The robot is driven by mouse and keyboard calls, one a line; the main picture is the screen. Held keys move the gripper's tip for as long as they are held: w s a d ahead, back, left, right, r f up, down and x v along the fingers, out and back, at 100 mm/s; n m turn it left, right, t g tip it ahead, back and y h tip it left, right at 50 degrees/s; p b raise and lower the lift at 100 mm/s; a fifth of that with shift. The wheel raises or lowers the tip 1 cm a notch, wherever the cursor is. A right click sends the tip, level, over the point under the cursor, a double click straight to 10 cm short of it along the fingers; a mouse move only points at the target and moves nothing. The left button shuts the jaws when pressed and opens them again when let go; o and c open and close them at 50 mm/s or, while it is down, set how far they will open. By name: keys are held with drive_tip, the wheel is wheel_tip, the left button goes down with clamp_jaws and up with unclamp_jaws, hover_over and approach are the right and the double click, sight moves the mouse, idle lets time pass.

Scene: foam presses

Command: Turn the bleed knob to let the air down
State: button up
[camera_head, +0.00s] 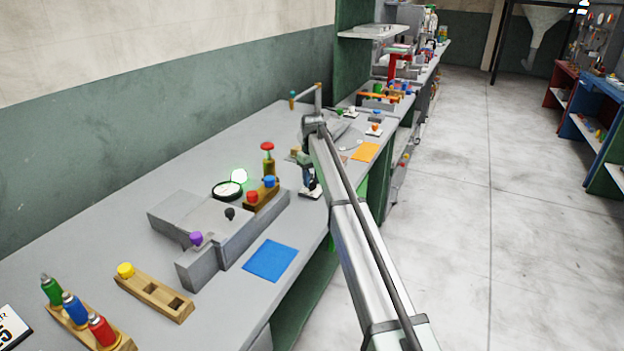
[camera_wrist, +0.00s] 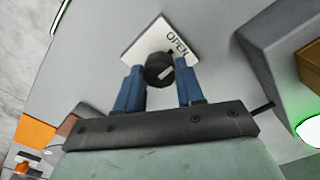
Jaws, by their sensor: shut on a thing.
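The bleed knob (camera_wrist: 160,71) is a dark round knob with a pale mark on its face. It stands in front of a white plate (camera_wrist: 147,41) that reads OPEN, in the wrist view. My gripper (camera_wrist: 161,80) has its two blue fingers on either side of the knob, shut on it. In the head view my gripper (camera_head: 308,183) is low over the bench, right of the grey press block (camera_head: 190,217); the knob itself is hidden there.
A wooden rack (camera_head: 262,196) with red and blue caps stands left of my gripper. A blue mat (camera_head: 270,260) lies in front, an orange mat (camera_head: 366,151) beyond. A green wall runs along the back; the bench's right edge is close to my arm.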

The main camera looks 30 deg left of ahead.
sight(312, 180)
drive_tip(key=o, duration=1)
drive_tip(key=shift+o, duration=0.2)
wheel_tip(312, 180, up, 14)
drive_tip(key=shift+f, duration=0.1)
idle(0.3)
